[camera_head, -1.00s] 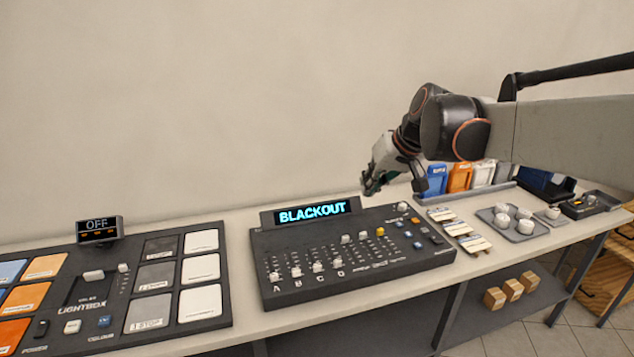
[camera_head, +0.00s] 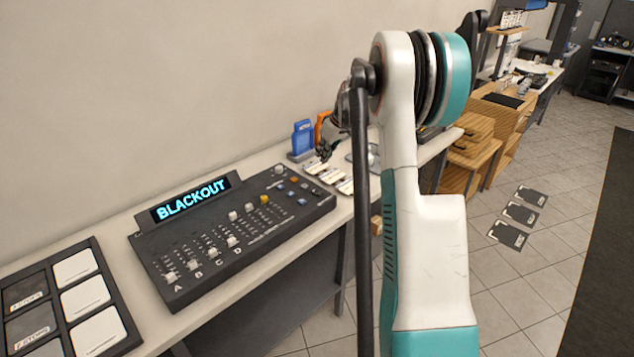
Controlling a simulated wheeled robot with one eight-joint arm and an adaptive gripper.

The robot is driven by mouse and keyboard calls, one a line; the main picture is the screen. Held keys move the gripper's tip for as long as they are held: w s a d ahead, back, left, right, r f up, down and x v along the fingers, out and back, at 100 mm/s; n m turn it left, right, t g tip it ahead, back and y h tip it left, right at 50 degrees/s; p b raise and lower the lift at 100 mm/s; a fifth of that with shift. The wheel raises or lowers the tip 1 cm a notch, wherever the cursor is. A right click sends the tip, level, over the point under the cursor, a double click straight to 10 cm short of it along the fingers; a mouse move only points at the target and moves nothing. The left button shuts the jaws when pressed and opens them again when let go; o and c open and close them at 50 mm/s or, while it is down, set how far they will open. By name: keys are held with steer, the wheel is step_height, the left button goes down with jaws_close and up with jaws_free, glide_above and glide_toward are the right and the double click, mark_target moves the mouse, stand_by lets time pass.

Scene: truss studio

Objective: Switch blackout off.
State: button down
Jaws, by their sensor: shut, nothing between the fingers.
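The lighting console (camera_head: 240,255) lies on the long table left of centre. Its tilted display (camera_head: 192,199) reads BLACKOUT in bright cyan letters. White faders A to D stand along its front left, and a yellow cap (camera_head: 264,199) sits further right. Small orange, blue and grey buttons and a light knob (camera_head: 280,170) are at its right end. Their labels are too small to read, so I cannot tell which one is blackout. My gripper (camera_head: 324,153) is small and dark, beyond the console's right end, apart from it. Its fingers look shut and empty. My arm hides part of the view right of it.
A grey panel with white pads (camera_head: 82,299) lies left of the console. Pale cards (camera_head: 328,175) and a blue holder (camera_head: 302,139) are near my gripper. Wooden crates (camera_head: 480,140) stand beyond the table. Dark cards (camera_head: 508,235) lie on the open tiled floor at right.

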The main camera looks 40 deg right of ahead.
steer(key=shift+s+d+f, duration=0.2)
steer(key=shift+d+f, duration=0.45)
steer(key=shift+d, duration=0.3)
steer(key=shift+f, duration=0.1)
steer(key=b, duration=0.2)
glide_above(318, 191)
steer(key=f, duration=0.8)
steer(key=shift+s+f, duration=0.3)
steer(key=shift+f, duration=0.1)
steer(key=shift+s+d+f, duration=0.1)
steer(key=shift+s+f, duration=0.05)
steer(key=shift+f, duration=0.45)
steer(key=shift+s+f, duration=0.15)
steer(key=shift+f, duration=0.45)
steer(key=shift+s+f+b, duration=0.35)
steer(key=shift+f, duration=0.35)
